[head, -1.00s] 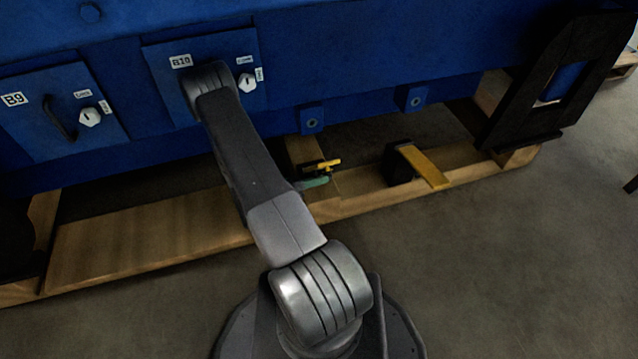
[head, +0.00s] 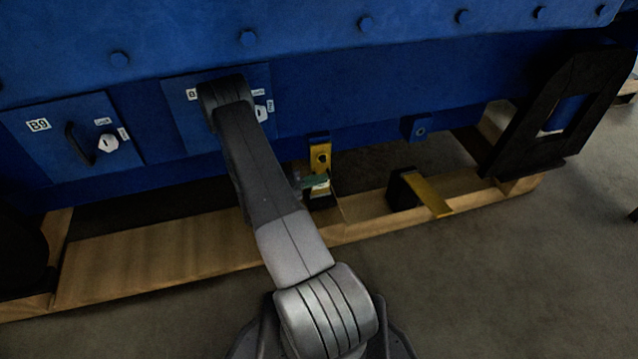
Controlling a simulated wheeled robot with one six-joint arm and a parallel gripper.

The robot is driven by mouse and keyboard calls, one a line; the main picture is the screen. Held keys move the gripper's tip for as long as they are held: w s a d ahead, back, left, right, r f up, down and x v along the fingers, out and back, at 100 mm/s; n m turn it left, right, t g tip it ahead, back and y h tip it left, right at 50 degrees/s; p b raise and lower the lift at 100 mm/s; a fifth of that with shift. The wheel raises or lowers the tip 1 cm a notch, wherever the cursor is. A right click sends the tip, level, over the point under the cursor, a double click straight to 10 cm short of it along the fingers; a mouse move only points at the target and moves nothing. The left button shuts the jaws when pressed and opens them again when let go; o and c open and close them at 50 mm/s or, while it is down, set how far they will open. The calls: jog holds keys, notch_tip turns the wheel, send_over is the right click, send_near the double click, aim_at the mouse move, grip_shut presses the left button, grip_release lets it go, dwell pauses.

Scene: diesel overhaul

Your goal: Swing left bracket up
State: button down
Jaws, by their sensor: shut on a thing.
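The left bracket (head: 321,157) is a yellow plate with a dark hole. It stands about upright at the left blue lug under the engine's side and covers most of that lug. My gripper (head: 318,181) shows only as a small teal piece at the bracket's lower end, shut on it. The rest of my gripper is hidden behind my dark forearm, so the exact grip cannot be seen. The right bracket (head: 428,194) is a yellow plate that slopes down toward the floor from a black block, below the right blue lug (head: 416,127).
The blue engine side (head: 400,80) fills the top, with panel B9 (head: 70,140) and another panel partly behind my arm. A wooden pallet (head: 150,245) runs below. A black support frame (head: 555,110) stands at right. The grey floor in front is clear.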

jog(key=shift+w+a, duration=0.1)
jog(key=shift+w, duration=0.05)
jog(key=c, duration=1.5)
grip_release()
jog(key=p+v, duration=0.2)
jog(key=v, duration=1.1)
jog(key=shift+a, duration=0.35)
jog(key=shift+d+r, duration=0.1)
jog(key=b+x, duration=0.2)
jog(key=x, duration=1.1)
jog(key=shift+d, duration=0.3)
